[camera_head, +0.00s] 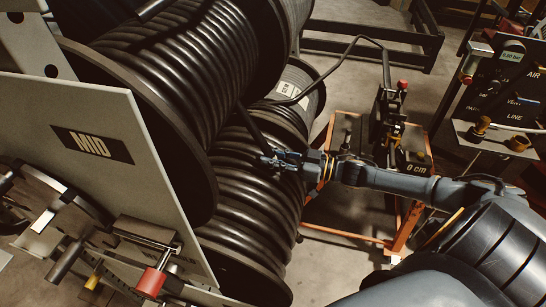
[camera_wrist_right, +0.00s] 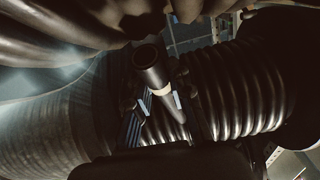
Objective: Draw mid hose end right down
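The mid hose end (camera_wrist_right: 150,68) is a black open tube with a pale band, seen in the right wrist view between my fingers. In the head view, its short straight dark hose (camera_head: 252,128) runs from the upper reel down to my fingertips. My right gripper (camera_head: 270,160) is in front of the lower reel's coils. Its blue-edged fingers (camera_wrist_right: 160,106) close in on both sides of the tube near the band and appear to grip it. The grey plate with the MID label (camera_head: 92,145) stands at the left, beside the upper reel (camera_head: 200,75). My left gripper is out of view.
A lower reel (camera_head: 250,195) of ribbed hose lies close behind my right gripper. An orange-framed stand (camera_head: 400,232) with a "0 cm" display (camera_head: 416,170) is to the right. A gauge panel (camera_head: 505,90) is at the far right. A red padlock (camera_head: 150,283) hangs at the lower left.

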